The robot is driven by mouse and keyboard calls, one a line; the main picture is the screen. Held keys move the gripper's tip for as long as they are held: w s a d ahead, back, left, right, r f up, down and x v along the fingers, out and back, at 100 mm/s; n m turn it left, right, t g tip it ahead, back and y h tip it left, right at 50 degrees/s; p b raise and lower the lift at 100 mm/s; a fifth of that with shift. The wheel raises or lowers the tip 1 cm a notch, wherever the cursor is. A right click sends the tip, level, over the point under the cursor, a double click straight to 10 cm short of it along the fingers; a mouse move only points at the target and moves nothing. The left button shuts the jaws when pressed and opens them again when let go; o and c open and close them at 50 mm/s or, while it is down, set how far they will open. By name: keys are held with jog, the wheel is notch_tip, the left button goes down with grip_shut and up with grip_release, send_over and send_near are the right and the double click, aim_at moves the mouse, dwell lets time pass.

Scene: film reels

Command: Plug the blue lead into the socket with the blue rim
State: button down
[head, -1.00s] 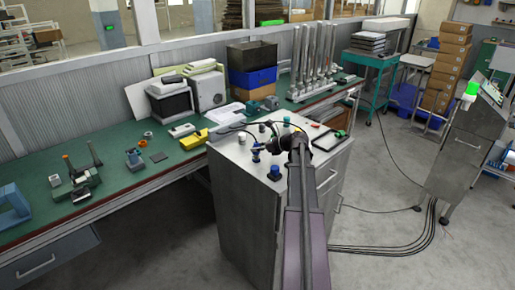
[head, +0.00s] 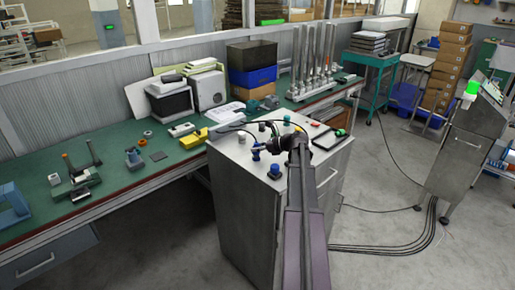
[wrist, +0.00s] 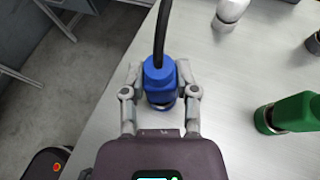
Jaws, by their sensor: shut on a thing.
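My gripper (wrist: 161,98) is shut on the blue lead's plug (wrist: 158,72), with one finger on each side of it. The lead's black cable (wrist: 162,25) runs up from the plug out of the wrist view. In the head view my gripper (head: 267,140) is small, above the top of the grey cabinet (head: 228,150). A blue fitting (head: 274,172) stands near the cabinet's front edge. I cannot tell which socket has the blue rim, nor whether the plug touches one; its lower end is partly hidden.
A green plug-like piece (wrist: 287,113) lies right of my gripper in the wrist view, and a white cylinder (wrist: 232,11) is at the top. A black tablet (head: 330,139) lies on the cabinet's right side. The green workbench (head: 118,168) beside it holds several tools.

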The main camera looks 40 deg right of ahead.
jog(key=shift+f, duration=0.1)
jog(key=c, duration=0.7)
grip_release()
jog(key=shift+o, duration=0.2)
jog(key=shift+s, duration=0.1)
jog(key=p+v, duration=0.4)
jog(key=v, duration=0.7)
jog(key=shift+f, duration=0.1)
dwell(1.0)
